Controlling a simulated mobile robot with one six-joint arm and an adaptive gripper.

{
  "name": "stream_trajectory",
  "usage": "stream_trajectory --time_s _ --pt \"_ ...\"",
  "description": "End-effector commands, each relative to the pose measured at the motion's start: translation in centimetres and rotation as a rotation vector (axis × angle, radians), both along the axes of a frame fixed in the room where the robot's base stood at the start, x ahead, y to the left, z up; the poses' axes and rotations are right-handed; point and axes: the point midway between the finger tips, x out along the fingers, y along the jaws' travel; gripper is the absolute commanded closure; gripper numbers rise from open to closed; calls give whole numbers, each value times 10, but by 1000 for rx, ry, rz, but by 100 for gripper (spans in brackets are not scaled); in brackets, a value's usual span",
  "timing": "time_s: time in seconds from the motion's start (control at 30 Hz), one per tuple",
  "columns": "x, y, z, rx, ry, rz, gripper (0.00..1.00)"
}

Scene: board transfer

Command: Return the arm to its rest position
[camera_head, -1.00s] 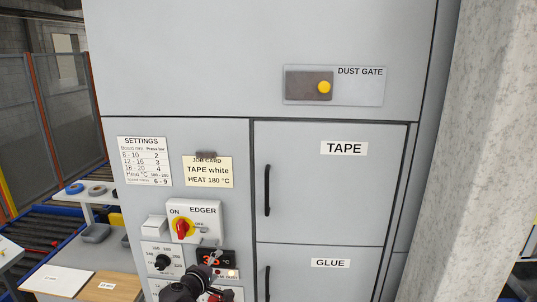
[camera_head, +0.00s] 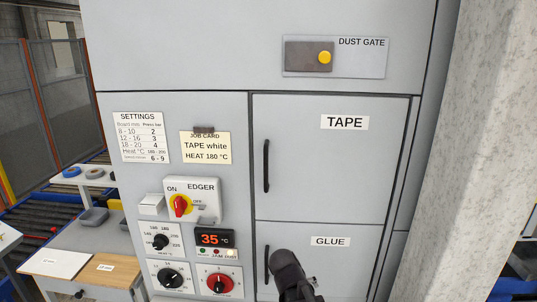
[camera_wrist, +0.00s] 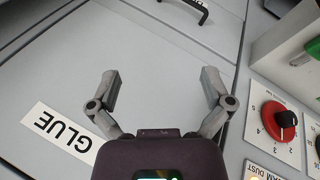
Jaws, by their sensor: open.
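My gripper (camera_wrist: 161,84) is open and empty, with its two fingers spread apart in the wrist view. It is in front of the grey GLUE door, whose label (camera_wrist: 59,132) appears upside down at left. In the head view my dark arm end (camera_head: 288,272) rises from the bottom edge in front of the GLUE door (camera_head: 345,270), to the right of the edger controls. The fingers are hard to make out there.
The edger panel has a red switch (camera_head: 180,206), a display (camera_head: 214,239) reading 35 °C and several knobs, including a red one (camera_head: 219,283). Black handles (camera_head: 266,166) stick out from the doors. A concrete pillar (camera_head: 480,150) stands at right, a table (camera_head: 85,250) at left.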

Motion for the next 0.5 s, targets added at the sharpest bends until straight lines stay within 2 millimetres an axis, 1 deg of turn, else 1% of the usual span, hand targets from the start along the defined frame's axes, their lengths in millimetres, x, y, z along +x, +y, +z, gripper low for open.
stream_trajectory --time_s 0.03,0.2,0.3,0.5 --pt "-7 -11 -8 35 23 -35 0" --pt "-26 -35 -24 163 94 -134 0" --pt "-37 -46 -32 239 133 -188 0" --pt "-54 -60 -41 360 188 -265 0"
